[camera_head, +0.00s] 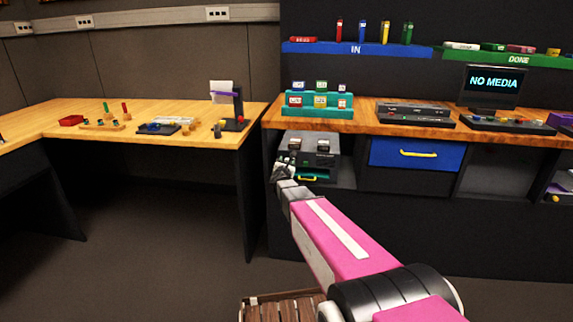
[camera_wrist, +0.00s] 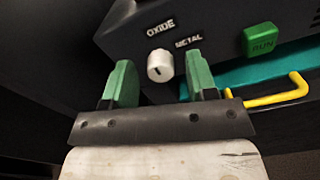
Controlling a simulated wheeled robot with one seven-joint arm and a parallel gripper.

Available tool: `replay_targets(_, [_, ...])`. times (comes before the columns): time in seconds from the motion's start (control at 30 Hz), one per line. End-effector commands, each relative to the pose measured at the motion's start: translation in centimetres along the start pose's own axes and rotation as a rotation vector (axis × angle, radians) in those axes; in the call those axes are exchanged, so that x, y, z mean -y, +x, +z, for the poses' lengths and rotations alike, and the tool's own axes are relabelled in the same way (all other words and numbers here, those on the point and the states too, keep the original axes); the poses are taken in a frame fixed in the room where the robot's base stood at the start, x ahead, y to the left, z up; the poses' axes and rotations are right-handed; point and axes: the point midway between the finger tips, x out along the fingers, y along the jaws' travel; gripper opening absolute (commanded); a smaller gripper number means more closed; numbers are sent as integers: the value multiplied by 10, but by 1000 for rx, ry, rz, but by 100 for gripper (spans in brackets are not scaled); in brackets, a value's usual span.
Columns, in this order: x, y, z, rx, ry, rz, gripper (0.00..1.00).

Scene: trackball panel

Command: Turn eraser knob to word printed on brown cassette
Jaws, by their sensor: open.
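The eraser (camera_head: 312,158) is a dark box on the shelf under the wooden counter. In the wrist view its front carries a white round knob (camera_wrist: 160,66), with the word OXIDE above it and METAL at its upper right. A dark mark shows on the knob; I cannot tell which word it points to. My gripper (camera_wrist: 160,70) is open, its green fingers on either side of the knob in the picture; I cannot tell if they touch it. In the head view my gripper (camera_head: 284,165) is at the eraser's front left. I cannot pick out the brown cassette or read its word.
A green RUN button (camera_wrist: 262,40) sits right of the knob, and a yellow handle (camera_wrist: 285,92) is below it. A teal rack (camera_head: 319,112) of small labelled cassettes stands on the counter above. A blue drawer (camera_head: 390,154) is to the right.

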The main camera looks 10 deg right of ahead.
Motion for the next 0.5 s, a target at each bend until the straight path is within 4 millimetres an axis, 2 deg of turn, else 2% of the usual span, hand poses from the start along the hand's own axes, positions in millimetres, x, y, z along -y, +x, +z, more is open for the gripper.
replay_targets(0.17, [0,0,0,0,0,0,52])
replay_targets(0.3, [0,0,0,0,0,0,7])
replay_targets(0.33, [0,0,0,0,0,0,3])
replay_targets(0.5, [0,0,0,0,3,0,3])
